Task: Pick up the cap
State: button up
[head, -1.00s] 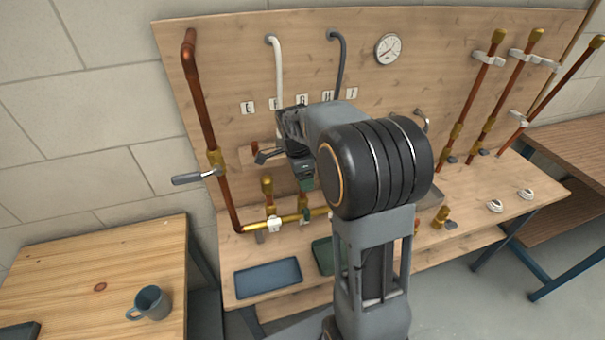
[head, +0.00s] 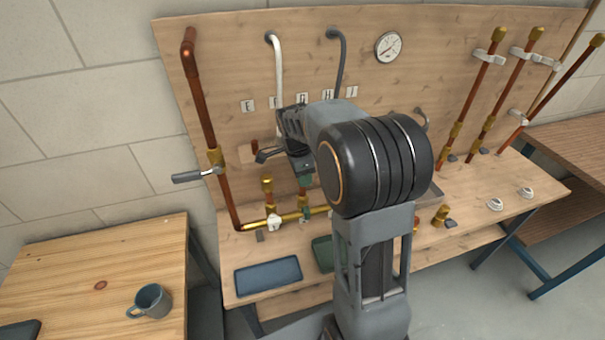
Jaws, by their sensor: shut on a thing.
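My gripper (head: 304,181) points down in front of the wooden back board, just above a short upright copper stub (head: 303,197) on the low brass pipe run. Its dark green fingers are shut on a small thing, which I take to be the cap. The fingers and arm hide the cap, so its shape and colour cannot be made out. Just left, another upright stub with a brass top (head: 267,184) stands on the same run. Whether the held thing still touches the stub below is too small to tell.
A blue tray (head: 268,276) and a green tray (head: 322,253) lie on the bench front. A lever valve (head: 195,176) sticks out from the left copper pipe. Brass fittings (head: 441,214) stand on the right. A mug (head: 151,301) is on the left table.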

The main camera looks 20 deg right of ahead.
jog(key=shift+r, duration=0.5)
notch_tip(320, 180, up, 2)
jog(key=shift+r, duration=0.1)
jog(key=s+a+r, duration=0.2)
jog(key=s+r, duration=1.1)
jog(key=r, duration=0.1)
jog(key=shift+s+a+r, duration=0.15)
jog(key=shift+s+r, duration=0.05)
jog(key=shift+s, duration=0.2)
